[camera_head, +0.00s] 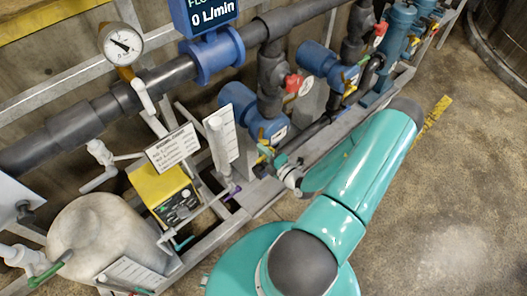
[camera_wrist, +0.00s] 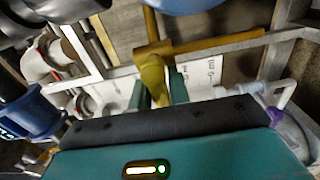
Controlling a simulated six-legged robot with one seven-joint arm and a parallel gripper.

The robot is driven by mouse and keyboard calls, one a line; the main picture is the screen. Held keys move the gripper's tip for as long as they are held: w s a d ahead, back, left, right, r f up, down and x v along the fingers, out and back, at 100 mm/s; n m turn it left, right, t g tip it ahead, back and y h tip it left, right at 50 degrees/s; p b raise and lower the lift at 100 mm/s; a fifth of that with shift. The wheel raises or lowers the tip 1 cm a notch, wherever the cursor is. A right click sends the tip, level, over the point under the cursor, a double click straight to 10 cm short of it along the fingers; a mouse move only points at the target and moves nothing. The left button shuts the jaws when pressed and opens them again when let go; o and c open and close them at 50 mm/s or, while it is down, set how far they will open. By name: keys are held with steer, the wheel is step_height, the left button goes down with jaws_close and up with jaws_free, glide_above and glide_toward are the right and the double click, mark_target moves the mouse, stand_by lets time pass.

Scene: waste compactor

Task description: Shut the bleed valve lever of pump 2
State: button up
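In the wrist view, my gripper (camera_wrist: 160,88) has its two teal fingers apart. The end of a yellow lever-like part (camera_wrist: 152,74) lies between them. I cannot tell whether either finger touches it. In the head view, my gripper (camera_head: 267,155) is beside the front of the nearer blue pump (camera_head: 262,125), close to small yellow and teal parts; its fingertips are small and partly merged with these. No pump number is readable.
A flow meter (camera_head: 211,20) reads 0 L/min on the grey pipe. A pressure gauge (camera_head: 122,44), a yellow control box (camera_head: 163,192) and a rounded tank (camera_head: 105,235) stand at left. Metal frame rails run by the pumps. The concrete floor at right is free.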

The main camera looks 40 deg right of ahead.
steer(key=o, duration=0.3)
steer(key=shift+s, duration=0.1)
steer(key=s, duration=1.3)
steer(key=shift+s+d, duration=0.2)
steer(key=shift+s, duration=0.1)
steer(key=w+a+r+n+g+y, duration=0.3)
steer(key=a+r+n+g+y, duration=0.3)
steer(key=r+n, duration=0.65)
steer(key=w+a+r+n+g+y, duration=0.35)
steer(key=a+r+n+g, duration=0.45)
steer(key=n, duration=0.9)
steer(key=s+a+r+n+h, duration=0.1)
steer(key=a+r+n+h, duration=0.2)
steer(key=r+n, duration=0.3)
steer(key=s+a+r+n+t+h, duration=0.1)
steer(key=s+a+r+n+h, duration=0.1)
steer(key=r+n, duration=0.5)
steer(key=s+a+r+n+h, duration=0.1)
steer(key=a+r+n+h, duration=0.4)
steer(key=n, duration=0.6)
steer(key=shift+s+a+r+t, duration=0.15)
steer(key=shift+s+a+r, duration=0.1)
steer(key=shift+r, duration=0.35)
steer(key=shift+s+a+r+t, duration=0.15)
steer(key=shift+a+r, duration=0.05)
steer(key=shift+r, duration=0.35)
